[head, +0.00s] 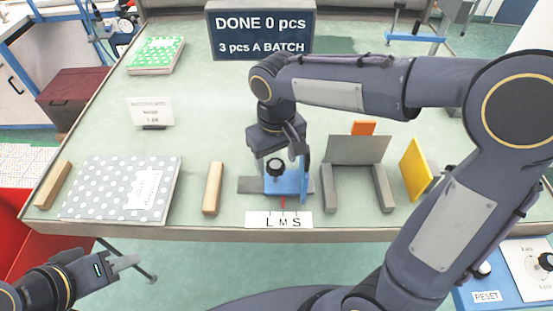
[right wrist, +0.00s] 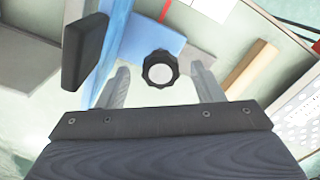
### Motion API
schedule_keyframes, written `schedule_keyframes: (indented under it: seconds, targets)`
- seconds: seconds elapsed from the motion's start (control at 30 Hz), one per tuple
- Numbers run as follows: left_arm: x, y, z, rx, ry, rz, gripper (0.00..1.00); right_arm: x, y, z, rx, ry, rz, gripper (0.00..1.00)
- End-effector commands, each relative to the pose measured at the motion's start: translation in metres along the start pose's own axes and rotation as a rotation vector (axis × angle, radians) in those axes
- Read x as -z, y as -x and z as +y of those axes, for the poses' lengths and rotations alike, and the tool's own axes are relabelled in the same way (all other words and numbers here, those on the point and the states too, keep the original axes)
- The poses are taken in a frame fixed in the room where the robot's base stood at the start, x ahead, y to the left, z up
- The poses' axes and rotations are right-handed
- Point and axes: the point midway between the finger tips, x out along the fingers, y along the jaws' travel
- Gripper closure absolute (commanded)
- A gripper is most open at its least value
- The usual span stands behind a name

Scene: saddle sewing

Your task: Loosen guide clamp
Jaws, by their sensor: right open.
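The guide clamp's black knob (head: 276,167) stands on the blue guide (head: 289,186) at the front middle of the table. My right gripper (head: 276,157) is over it, pointing down. In the right wrist view the knob (right wrist: 160,68) shows between the two fingers of my right gripper (right wrist: 162,82), with a gap on each side. The right gripper is open and holds nothing. The blue guide's upright wall (right wrist: 112,50) runs close beside the left finger. My left gripper (head: 122,264) is off the table's front edge at lower left, far from the clamp; its finger gap is unclear.
An L M S card (head: 278,220) with a red pointer (head: 283,202) lies before the guide. A wooden bar (head: 213,188) and dotted booklet (head: 125,188) lie left. A grey stand (head: 358,150) and yellow block (head: 414,169) are right. A sign (head: 261,32) stands behind.

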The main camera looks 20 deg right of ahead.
Motion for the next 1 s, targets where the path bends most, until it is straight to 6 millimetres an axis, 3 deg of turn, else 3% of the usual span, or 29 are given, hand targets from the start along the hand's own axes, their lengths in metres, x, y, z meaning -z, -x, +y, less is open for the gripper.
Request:
schedule_keyframes:
  seconds: [0.13, 0.4, 0.73, 1.0]
  targets:
    - [0.0002, 0.0004, 0.0002, 0.0, 0.0, 0.0, 0.64, -0.0004, -0.0101, 0.0003, 0.0, -0.001, -0.001, 0.39]
    - [0.0002, 0.0003, 0.0002, 0.0, 0.0, 0.0, 0.64, -0.0003, -0.0117, 0.0002, 0.001, -0.001, 0.0, 0.39]
    - [0.0002, 0.0003, 0.0002, 0.0, 0.0, 0.0, 0.64, -0.0002, -0.0113, 0.0002, 0.001, -0.001, 0.0, 0.82]
    - [0.0005, 0.0009, 0.0004, 0.0, 0.0, 0.0, 0.64, -0.0001, -0.0109, 0.0003, 0.001, 0.022, 0.001, 0.84]
